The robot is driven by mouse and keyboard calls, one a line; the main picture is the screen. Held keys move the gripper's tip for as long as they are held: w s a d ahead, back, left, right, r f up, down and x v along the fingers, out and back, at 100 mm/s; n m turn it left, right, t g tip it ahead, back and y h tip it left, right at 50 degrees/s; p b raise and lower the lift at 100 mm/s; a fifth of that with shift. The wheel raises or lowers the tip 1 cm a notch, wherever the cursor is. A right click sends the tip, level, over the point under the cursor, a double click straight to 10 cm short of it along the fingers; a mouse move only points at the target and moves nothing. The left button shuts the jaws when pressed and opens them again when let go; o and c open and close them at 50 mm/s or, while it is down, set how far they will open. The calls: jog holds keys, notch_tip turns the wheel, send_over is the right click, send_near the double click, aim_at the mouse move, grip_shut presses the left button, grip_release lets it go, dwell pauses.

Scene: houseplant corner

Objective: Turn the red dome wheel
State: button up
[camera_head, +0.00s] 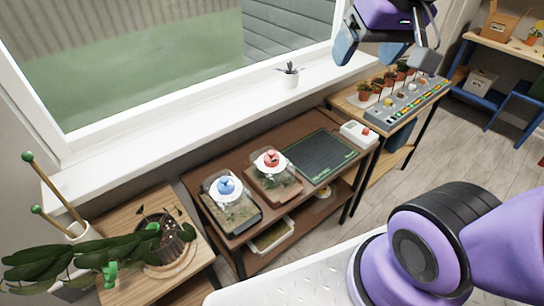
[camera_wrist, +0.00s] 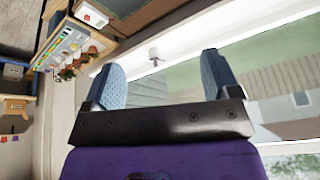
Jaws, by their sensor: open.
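The red dome wheel (camera_head: 270,158) sits on a white round top of a clear terrarium box on the dark brown table, in the head view. A blue wheel (camera_head: 226,185) of the same kind sits on a second terrarium to its left. My gripper (camera_head: 382,48) is high at the top right of the head view, above the windowsill and seedling bench, well apart from both wheels. In the wrist view my gripper (camera_wrist: 162,85) shows two blue pads spread wide with nothing between them. The red wheel is not seen in the wrist view.
A dark green mat (camera_head: 320,156) and a white box with a red button (camera_head: 358,134) lie right of the terrariums. A small white pot (camera_head: 289,77) stands on the windowsill (camera_head: 200,115). A leafy plant (camera_head: 75,250) stands at the left. A seedling bench (camera_head: 400,100) is at right.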

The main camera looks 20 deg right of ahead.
jog(key=w+a+f+m+g, duration=0.25)
jog(key=w+f, duration=0.35)
jog(key=w, duration=0.5)
jog(key=m+g, duration=0.2)
jog(key=m, duration=0.4)
send_over(272, 152)
notch_tip(272, 152, down, 27)
notch_tip(272, 152, down, 11)
jog(key=shift+w+f, duration=0.1)
jog(key=c, duration=0.9)
